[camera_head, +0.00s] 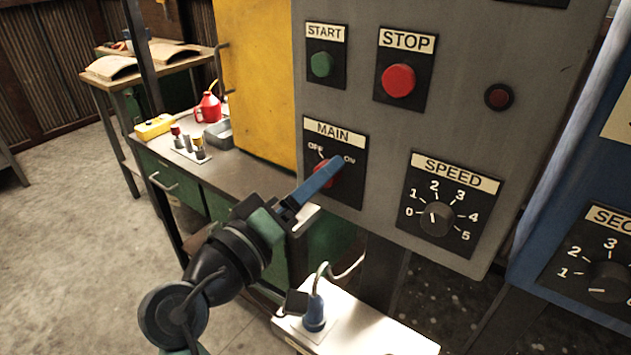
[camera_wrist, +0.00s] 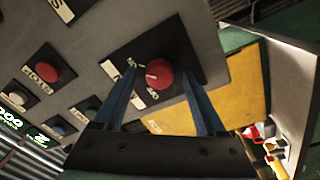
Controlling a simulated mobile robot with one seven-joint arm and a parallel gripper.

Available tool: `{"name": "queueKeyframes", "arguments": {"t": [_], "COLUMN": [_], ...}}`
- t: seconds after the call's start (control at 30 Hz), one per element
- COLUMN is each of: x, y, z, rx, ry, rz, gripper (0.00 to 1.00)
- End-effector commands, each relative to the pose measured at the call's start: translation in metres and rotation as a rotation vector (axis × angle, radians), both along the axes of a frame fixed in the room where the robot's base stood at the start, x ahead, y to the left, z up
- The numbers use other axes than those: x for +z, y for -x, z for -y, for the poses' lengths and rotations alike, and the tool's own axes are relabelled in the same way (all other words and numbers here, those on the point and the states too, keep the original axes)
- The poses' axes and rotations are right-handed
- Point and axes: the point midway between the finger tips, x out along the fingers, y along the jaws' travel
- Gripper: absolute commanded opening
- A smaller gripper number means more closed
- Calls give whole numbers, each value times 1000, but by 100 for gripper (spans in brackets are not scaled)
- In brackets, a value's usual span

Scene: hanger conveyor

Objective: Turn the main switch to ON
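The main switch is a red round knob (camera_head: 322,178) on a black plate labelled MAIN (camera_head: 335,131), with OFF at its upper left and ON at its upper right. In the head view my gripper (camera_head: 334,168) reaches up to the knob and its blue fingers cover much of it. In the wrist view my gripper (camera_wrist: 159,72) is open, with one blue finger on each side of the red knob (camera_wrist: 162,76). A gap shows on both sides of the knob there. A small white mark shows on the knob; which label it points to is not clear.
The grey panel also carries a green START button (camera_head: 321,65), a red STOP button (camera_head: 398,80) and a SPEED dial (camera_head: 437,218). A yellow cabinet door (camera_head: 255,85) stands left of the panel. A white box with a blue plug (camera_head: 314,313) lies below.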

Motion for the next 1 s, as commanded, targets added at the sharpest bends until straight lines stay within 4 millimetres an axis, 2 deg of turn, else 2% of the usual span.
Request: {"name": "queueKeyframes", "arguments": {"t": [0.27, 0.37, 0.7, 0.83, 1.0], "x": [-1, -2, -7, -7, -8], "y": [7, 20, 79, 94, 104], "z": [-6, -15, -59, -70, -76], "rx": [2, 4, 4, 3, 1], "ry": [2, 1, 1, 1, 0], "rz": [1, -1, -1, 0, 0], "gripper": [73, 73, 73, 73, 73]}}
